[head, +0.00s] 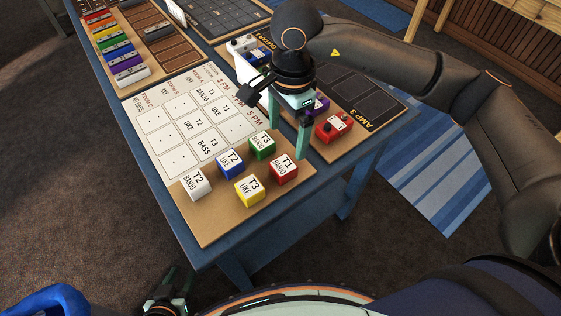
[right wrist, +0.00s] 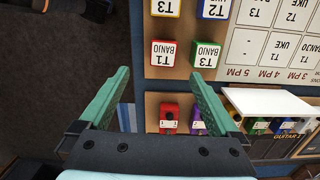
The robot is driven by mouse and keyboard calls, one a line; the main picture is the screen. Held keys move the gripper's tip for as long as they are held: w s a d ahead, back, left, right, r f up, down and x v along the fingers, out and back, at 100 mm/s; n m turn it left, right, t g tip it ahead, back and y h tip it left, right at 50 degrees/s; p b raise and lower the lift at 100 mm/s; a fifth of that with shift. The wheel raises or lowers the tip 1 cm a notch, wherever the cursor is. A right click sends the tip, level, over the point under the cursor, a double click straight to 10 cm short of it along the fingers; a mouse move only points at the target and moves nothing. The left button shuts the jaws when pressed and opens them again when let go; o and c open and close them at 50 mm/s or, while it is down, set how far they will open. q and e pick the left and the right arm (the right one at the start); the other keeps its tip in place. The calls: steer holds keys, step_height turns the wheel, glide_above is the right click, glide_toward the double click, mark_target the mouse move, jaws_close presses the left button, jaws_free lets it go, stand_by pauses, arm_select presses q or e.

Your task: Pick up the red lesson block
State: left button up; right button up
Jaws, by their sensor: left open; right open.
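The red lesson block (head: 284,168), marked T1 BANJO, sits on the tan board at the near end of the table, right of the yellow block and below the green one. My right gripper (head: 290,135) is open and empty above the board, just behind the red block. In the right wrist view the red block (right wrist: 163,53) lies ahead between the open fingertips (right wrist: 161,76), nearer the left one; no contact shows. My left gripper (head: 167,292) is open and empty, low at the bottom left, off the table.
Green (head: 262,145), blue (head: 229,163), yellow (head: 249,190) and white (head: 196,184) blocks stand close by. A red pedal (head: 333,126) is on the amp board to the right. A schedule grid (head: 185,125) lies behind the blocks. The board's front strip is clear.

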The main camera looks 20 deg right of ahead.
glide_above(287, 162)
steer(key=shift+h, duration=0.3)
steer(key=f, duration=0.6)
steer(key=shift+s+d+f+p, duration=0.1)
steer(key=shift+d+f+p, duration=0.15)
steer(key=shift+d+p, duration=0.05)
steer(key=shift+a+f+p, duration=0.2)
steer(key=shift+f+p, duration=0.05)
steer(key=shift+f, duration=1.15)
steer(key=shift+a+f+p, duration=0.15)
steer(key=shift+f+p, duration=0.05)
steer(key=shift+f, duration=1.2)
steer(key=c, duration=1.5)
steer(key=shift+o, duration=0.2)
steer(key=shift+r, duration=0.1)
